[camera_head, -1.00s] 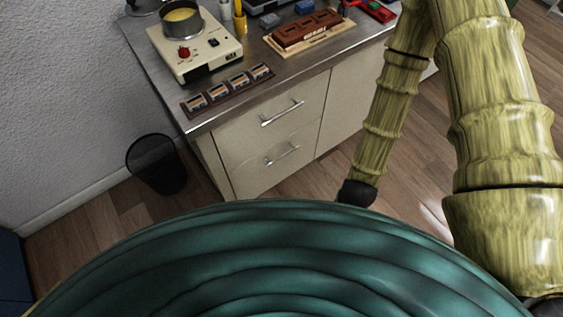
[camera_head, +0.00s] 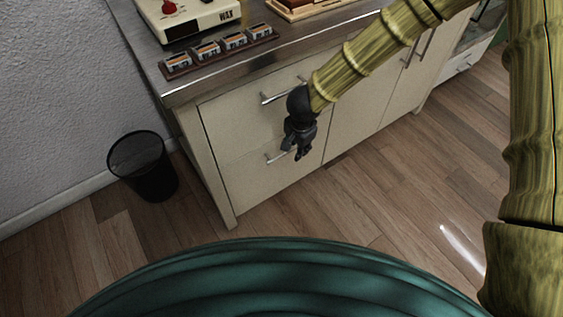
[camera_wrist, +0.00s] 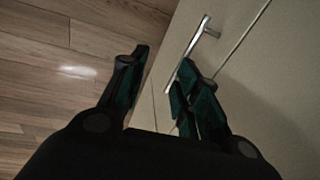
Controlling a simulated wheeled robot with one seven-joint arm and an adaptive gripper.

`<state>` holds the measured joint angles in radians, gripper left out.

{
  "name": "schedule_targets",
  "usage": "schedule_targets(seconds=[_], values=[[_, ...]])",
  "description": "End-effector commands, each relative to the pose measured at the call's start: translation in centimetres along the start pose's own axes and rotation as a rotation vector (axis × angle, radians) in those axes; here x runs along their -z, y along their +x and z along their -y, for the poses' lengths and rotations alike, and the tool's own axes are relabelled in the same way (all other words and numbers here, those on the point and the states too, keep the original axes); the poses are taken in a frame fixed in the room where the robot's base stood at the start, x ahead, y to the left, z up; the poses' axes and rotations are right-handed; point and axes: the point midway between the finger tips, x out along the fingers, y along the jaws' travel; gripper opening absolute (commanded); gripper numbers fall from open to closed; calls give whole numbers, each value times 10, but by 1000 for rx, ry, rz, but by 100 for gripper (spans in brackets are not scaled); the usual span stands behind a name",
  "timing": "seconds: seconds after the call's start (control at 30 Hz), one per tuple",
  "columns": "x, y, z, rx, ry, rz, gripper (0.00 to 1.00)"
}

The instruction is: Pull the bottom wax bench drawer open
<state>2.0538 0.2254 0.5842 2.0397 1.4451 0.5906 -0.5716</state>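The wax bench (camera_head: 330,115) is a beige cabinet with a grey worktop. Its bottom drawer (camera_head: 240,183) looks shut, below the shut top drawer (camera_head: 225,115). The bottom drawer's bar handle (camera_head: 273,157) is partly hidden by my gripper (camera_head: 300,148). My dark gripper hangs in front of the drawer fronts. In the wrist view, my gripper (camera_wrist: 163,70) is open, with dark green finger pads apart. A silver bar handle (camera_wrist: 200,37), apparently the bottom drawer's, runs past the right fingertips.
A black mesh bin (camera_head: 143,165) stands left of the bench by the wall. A wax heater (camera_head: 190,15) and a rack of small boxes (camera_head: 220,48) sit on the worktop. The wooden floor (camera_head: 350,205) in front of the bench is clear.

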Motion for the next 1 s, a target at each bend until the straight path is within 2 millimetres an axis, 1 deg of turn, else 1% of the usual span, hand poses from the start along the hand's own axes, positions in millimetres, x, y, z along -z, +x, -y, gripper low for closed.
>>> schedule_targets(seconds=[0.03, 0.1, 0.2, 0.33, 0.47, 0.57, 0.8, 1.0], values=[[-2, 7, 11, 14, 24, 13, 32], [-4, 3, 24, 26, 53, 31, 32], [-6, -2, 37, 38, 81, 50, 32], [-8, -5, 45, 46, 97, 64, 32], [-8, 2, 47, 46, 100, 66, 32], [-10, 15, 46, 45, 99, 66, 32], [-12, 55, 48, 45, 97, 66, 32], [-13, 82, 49, 45, 99, 65, 32]])
